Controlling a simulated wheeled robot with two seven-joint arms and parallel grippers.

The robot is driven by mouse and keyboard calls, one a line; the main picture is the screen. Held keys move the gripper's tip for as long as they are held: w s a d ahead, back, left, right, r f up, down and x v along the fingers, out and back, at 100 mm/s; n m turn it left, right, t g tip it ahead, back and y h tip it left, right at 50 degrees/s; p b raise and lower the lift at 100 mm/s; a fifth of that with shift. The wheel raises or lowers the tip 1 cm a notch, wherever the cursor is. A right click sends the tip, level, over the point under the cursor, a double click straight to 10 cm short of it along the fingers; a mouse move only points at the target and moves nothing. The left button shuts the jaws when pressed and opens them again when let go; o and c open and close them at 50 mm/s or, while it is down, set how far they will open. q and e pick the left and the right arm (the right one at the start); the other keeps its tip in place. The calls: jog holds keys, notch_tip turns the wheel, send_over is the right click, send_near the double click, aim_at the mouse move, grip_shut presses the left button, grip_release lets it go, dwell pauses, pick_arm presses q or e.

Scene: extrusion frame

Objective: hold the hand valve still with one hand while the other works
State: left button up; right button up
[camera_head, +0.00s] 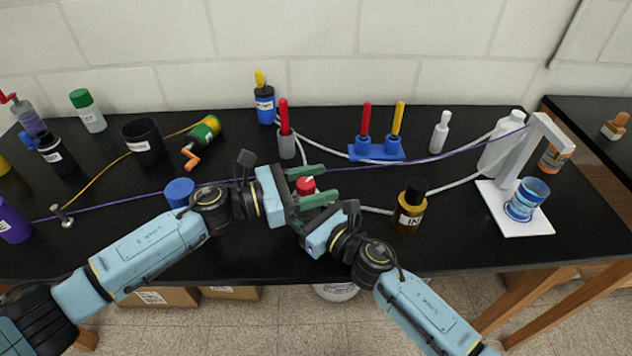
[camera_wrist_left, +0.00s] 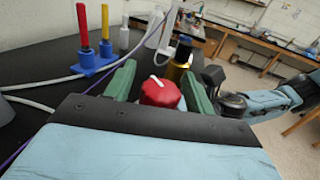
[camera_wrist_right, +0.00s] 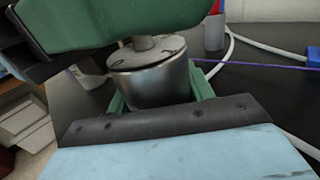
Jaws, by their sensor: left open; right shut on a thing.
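The hand valve shows as a red knob (camera_head: 305,185) with a white mark in the head view, and the knob (camera_wrist_left: 160,93) also shows in the left wrist view. Its grey metal body (camera_wrist_right: 152,82) fills the middle of the right wrist view. My left gripper (camera_head: 322,184) is open, its green fingers on either side of the red knob with a gap visible. My right gripper (camera_wrist_right: 155,95) is shut on the metal body, below the left gripper. In the head view my left gripper and wrist hide most of the valve body and the right fingers.
A blue block with red and yellow handles (camera_head: 377,152) is behind. White tubes and a purple cord (camera_head: 440,155) cross the black bench. A blue lid (camera_head: 179,192) sits near my left wrist.

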pick_arm(q)
notch_tip(320, 180, up, 10)
dwell(0.6)
jog(key=s+d+n+g+y, duration=0.1)
jog(key=s+d+g+y, duration=0.15)
jog(key=d+g, duration=0.3)
jog(key=n+y, duration=1.5)
jog(key=n, duration=0.2)
send_near(306, 182)
notch_tip(306, 182, down, 9)
jog(key=shift+s+a+f, duration=0.1)
jog(key=shift+s+a, duration=0.05)
jog(key=shift+a, duration=0.05)
